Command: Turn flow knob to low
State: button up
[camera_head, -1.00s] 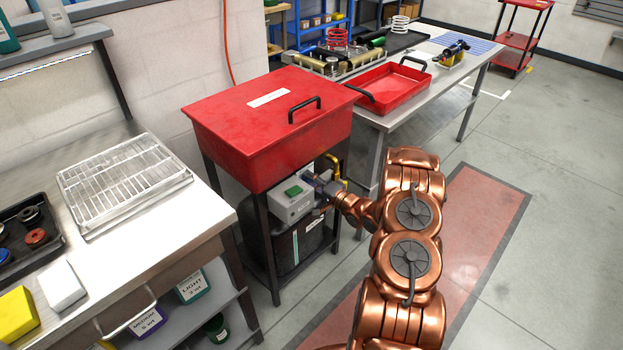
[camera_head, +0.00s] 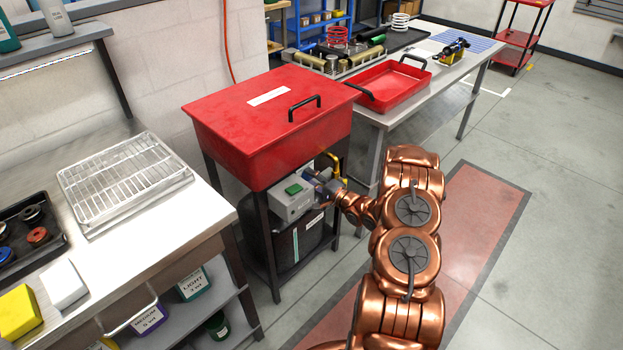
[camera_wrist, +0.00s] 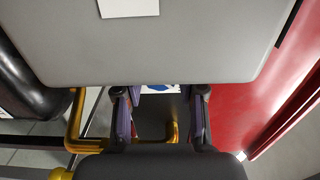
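The flow knob cannot be made out clearly in either view. The grey control box (camera_head: 289,201) with a green button (camera_head: 293,189) is mounted below the red lidded basin. My gripper (camera_head: 318,186) is at the right side of this box, partly hidden by my own wrist. In the wrist view, my gripper (camera_wrist: 160,112) has its two purple-padded fingers spread apart, with their tips close to the edge of the grey box (camera_wrist: 160,50). A white label with a blue mark (camera_wrist: 160,88) shows between the fingertips. I cannot tell whether the fingers touch anything.
A yellow pipe (camera_wrist: 74,125) runs close beside my gripper. The red basin (camera_head: 270,115) overhangs the box, and a black drum (camera_head: 297,245) stands beneath it. A steel bench (camera_head: 150,235) is on the left, and a table with a red tray (camera_head: 395,88) is behind. Floor at right is clear.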

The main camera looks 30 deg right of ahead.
jog(key=shift+o, duration=0.6)
jog(key=shift+s, duration=0.1)
jog(key=v, duration=1.1)
jog(key=shift+s+d, duration=0.2)
jog(key=shift+s, duration=0.2)
jog(key=shift+w, duration=0.1)
